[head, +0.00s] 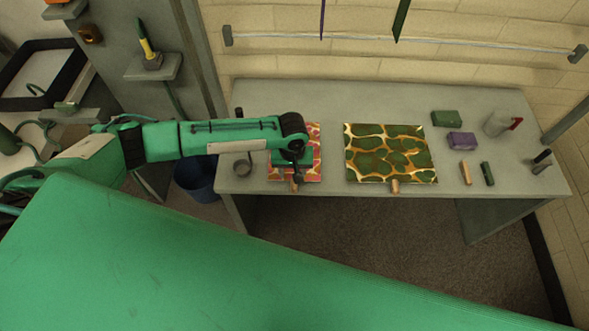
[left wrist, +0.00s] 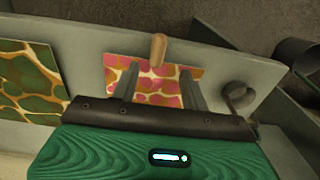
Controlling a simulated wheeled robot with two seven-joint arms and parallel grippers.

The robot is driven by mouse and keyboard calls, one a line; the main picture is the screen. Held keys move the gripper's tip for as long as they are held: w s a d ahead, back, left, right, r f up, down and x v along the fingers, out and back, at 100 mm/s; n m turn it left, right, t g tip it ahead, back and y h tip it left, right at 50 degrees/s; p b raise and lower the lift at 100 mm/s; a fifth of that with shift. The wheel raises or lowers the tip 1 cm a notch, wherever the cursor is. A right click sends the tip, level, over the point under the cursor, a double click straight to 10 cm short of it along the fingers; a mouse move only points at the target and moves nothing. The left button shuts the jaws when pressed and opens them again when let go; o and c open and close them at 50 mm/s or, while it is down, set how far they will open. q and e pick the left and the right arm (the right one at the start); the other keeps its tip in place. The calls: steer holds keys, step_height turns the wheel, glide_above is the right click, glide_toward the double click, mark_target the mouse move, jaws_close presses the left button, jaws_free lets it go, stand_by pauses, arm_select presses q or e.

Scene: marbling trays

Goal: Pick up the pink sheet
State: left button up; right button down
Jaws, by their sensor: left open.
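The pink sheet (head: 314,152), marbled pink and yellow, lies flat at the left part of the grey table. A wooden tab (head: 295,187) sticks out at its front edge. My left gripper (head: 288,174) is over the sheet and hides part of it. In the left wrist view the left gripper (left wrist: 160,66) is open and empty. Its fingers point toward the edge with the wooden tab (left wrist: 158,48), one on each side of it, with the pink sheet (left wrist: 158,84) showing between them. Contact with the sheet cannot be told. My right gripper is not in view.
A green marbled sheet (head: 390,153) with its own wooden tab (head: 395,187) lies to the right on the table (head: 340,98). Green (head: 446,118) and purple (head: 462,140) blocks and a grey jug (head: 496,123) stand further right.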

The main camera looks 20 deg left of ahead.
mark_target(314, 175)
arm_select(q)
steer(key=shift+s+d+f+p, duration=0.15)
steer(key=shift+f+p, duration=0.2)
steer(key=shift+f, duration=1.1)
steer(key=shift+d+f+p, duration=0.1)
steer(key=shift+f+p, duration=0.2)
steer(key=shift+f, duration=1.1)
jaws_close()
